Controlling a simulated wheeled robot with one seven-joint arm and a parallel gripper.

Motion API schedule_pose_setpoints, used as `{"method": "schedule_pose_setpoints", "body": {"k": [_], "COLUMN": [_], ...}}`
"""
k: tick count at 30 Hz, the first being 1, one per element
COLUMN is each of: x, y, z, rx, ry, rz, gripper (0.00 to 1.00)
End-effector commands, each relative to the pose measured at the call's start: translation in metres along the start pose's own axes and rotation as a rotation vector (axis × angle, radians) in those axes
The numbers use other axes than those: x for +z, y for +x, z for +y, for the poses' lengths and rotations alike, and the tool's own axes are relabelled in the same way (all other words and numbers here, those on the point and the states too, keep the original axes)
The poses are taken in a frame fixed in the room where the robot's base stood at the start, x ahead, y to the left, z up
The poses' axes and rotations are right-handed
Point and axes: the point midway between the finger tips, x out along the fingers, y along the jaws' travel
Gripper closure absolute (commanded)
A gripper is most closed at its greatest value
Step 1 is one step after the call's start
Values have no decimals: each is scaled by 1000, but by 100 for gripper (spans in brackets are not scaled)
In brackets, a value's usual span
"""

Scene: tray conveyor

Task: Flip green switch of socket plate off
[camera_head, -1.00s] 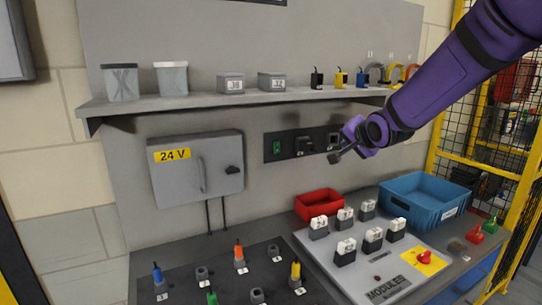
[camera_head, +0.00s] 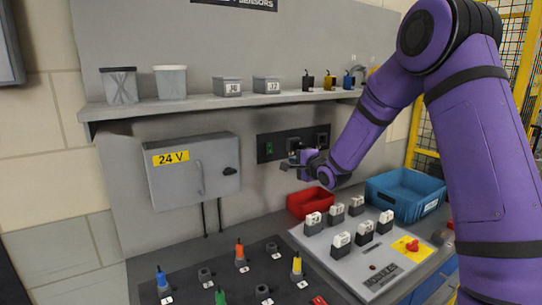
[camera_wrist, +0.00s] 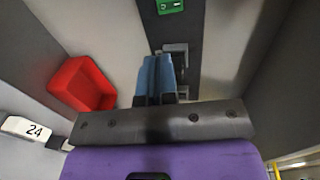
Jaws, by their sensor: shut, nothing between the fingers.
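The dark socket plate (camera_head: 280,142) is on the grey wall panel, below the shelf. Its green switch (camera_head: 269,147) is at the plate's left end; whether it is on or off is too small to tell. My gripper (camera_head: 287,166) is in front of the plate's lower edge, just right of and below the green switch, and partly covers a socket. In the wrist view my gripper's fingers (camera_wrist: 154,78) are shut with nothing between them. They point toward the plate (camera_wrist: 187,28), with the green switch (camera_wrist: 170,6) ahead at the top edge, apart from the fingertips.
A 24 V box (camera_head: 193,172) with a handle is left of the plate. The shelf (camera_head: 215,104) runs above it. A red bin (camera_head: 311,203), a blue crate (camera_head: 405,190) and a module panel (camera_head: 375,283) stand below on the bench.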

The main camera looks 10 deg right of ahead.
Motion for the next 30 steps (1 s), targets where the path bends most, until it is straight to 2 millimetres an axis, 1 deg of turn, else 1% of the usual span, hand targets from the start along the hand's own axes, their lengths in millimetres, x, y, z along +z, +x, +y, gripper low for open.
{"method": "schedule_pose_setpoints", "body": {"k": [7,11,14,24,30], "x": [0,1,1,1,1], "y": [1,9,22,85,118], "z": [0,0,0,0,0], "rx": [1,1,1,1,1], "ry": [-2,-2,-2,-3,-3], "rz": [0,-1,-1,-1,-1], "gripper": [100,100,100,100,100]}}
